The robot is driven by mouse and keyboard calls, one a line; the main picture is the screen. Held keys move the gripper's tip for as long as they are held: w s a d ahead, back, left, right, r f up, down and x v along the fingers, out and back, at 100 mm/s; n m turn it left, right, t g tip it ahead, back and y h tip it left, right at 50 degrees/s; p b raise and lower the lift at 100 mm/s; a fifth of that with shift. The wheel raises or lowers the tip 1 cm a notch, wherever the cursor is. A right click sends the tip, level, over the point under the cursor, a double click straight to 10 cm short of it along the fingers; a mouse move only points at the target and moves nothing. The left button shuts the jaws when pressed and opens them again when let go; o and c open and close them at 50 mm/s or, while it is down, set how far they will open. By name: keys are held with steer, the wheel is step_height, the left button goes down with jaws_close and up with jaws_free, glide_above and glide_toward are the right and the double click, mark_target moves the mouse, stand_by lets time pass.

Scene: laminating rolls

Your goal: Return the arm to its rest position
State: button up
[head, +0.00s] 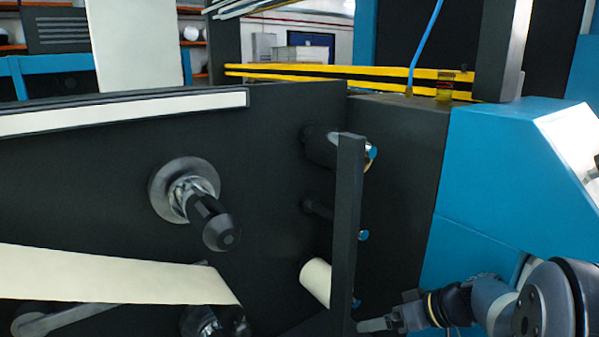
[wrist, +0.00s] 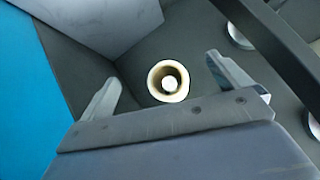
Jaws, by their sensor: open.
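My gripper (head: 372,325) is at the bottom of the head view, right beside the lower end of a dark upright bar, with my arm reaching in from the lower right corner. In the wrist view my gripper (wrist: 165,88) is open, its two pale fingers apart. Between the fingers in that picture shows the round end of a cream tube (wrist: 154,80) with a pale pin inside. It looks to lie beyond the fingertips, and I see no finger touching it.
The dark upright bar (head: 347,220) stands close to my gripper. A cream roller (head: 316,282) is left of it. A black-tipped spindle (head: 208,212) juts from the dark machine panel. A pale web (head: 110,276) crosses lower left. A blue housing (head: 485,190) stands right, above my arm.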

steer(key=w+a, duration=0.3)
steer(key=w, duration=0.1)
steer(key=w+a, duration=0.3)
steer(key=w, duration=0.2)
steer(key=w+a, duration=0.4)
steer(key=shift+w+b, duration=0.3)
steer(key=shift+w, duration=0.05)
steer(key=s+d, duration=0.2)
steer(key=s, duration=0.1)
steer(key=shift+d, duration=0.15)
steer(key=shift+s+d, duration=0.4)
steer(key=shift+s, duration=0.25)
steer(key=shift+d, duration=0.1)
